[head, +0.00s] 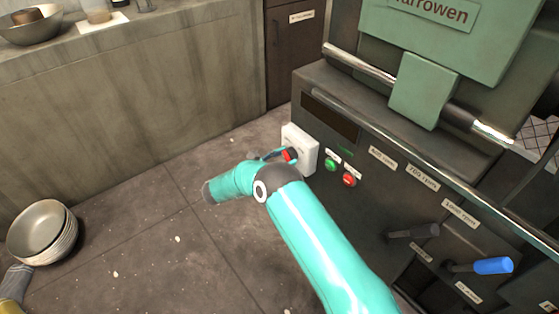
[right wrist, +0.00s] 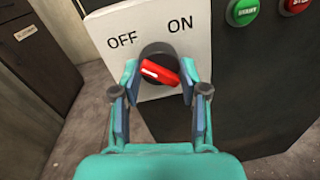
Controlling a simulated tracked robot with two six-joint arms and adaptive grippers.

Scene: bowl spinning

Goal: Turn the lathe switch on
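The lathe switch is a red knob (right wrist: 160,71) on a dark round base, on a white plate (right wrist: 110,25) marked OFF on the left and ON on the right. The knob is tilted, its white mark at the left end, on the OFF side. The plate also shows on the lathe's left side in the head view (head: 300,137). My right gripper (right wrist: 160,82) is open, with one finger on each side of the knob. The right finger is very close to the knob; I cannot tell if they touch. My left gripper is not in view.
A green button (head: 331,164) and a red button (head: 349,180) sit right of the switch. Levers, one with a blue handle (head: 493,265), stick out lower right. Stacked bowls (head: 40,230) stand on the floor at left. The floor between is mostly clear.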

